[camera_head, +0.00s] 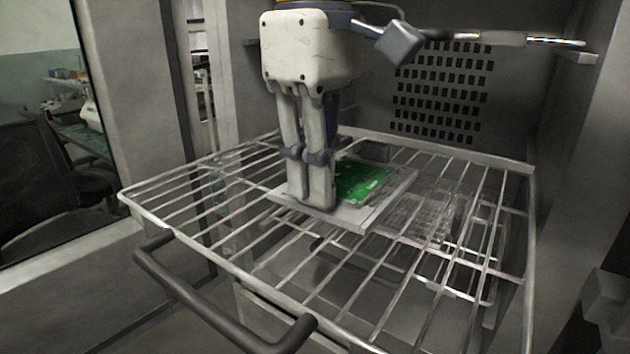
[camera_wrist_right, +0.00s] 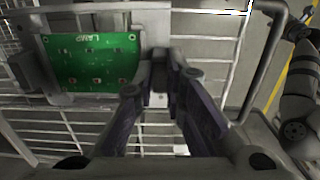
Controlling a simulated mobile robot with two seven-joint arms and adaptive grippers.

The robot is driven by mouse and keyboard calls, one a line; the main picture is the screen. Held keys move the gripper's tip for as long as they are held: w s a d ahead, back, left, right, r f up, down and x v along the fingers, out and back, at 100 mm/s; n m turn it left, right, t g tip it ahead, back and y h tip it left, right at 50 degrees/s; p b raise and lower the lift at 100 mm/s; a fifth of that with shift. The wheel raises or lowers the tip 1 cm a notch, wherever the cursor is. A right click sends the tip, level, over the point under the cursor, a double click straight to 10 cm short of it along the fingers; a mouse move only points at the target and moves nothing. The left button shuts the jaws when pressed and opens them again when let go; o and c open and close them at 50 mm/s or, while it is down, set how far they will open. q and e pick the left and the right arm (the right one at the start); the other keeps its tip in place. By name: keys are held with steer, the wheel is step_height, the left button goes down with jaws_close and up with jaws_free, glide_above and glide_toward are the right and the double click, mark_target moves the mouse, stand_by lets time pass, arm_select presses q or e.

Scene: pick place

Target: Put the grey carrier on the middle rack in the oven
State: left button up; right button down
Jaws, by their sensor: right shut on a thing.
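The grey carrier (camera_head: 353,216) is a flat plate bearing a green circuit board (camera_head: 361,181). It is at the wire rack (camera_head: 230,239) in the oven, near the rack's middle; I cannot tell whether it rests fully on the wires. My right gripper (camera_head: 312,200) comes down from above and is shut on the carrier's near left edge. In the right wrist view the fingers (camera_wrist_right: 165,92) close at the carrier's edge beside the green board (camera_wrist_right: 92,60). My left gripper is not in view.
The oven's perforated back wall (camera_head: 440,95) stands behind the rack. A dark bar handle (camera_head: 215,310) crosses in front at lower left. Bare wires lie left and right of the carrier. Another rack (camera_head: 420,215) shows below through the wires.

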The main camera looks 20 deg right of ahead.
steer(key=shift+f, duration=0.65)
steer(key=shift+s, duration=0.1)
steer(key=c, duration=1.7)
jaws_free()
steer(key=shift+o, duration=0.2)
step_height(320, 180, up, 12)
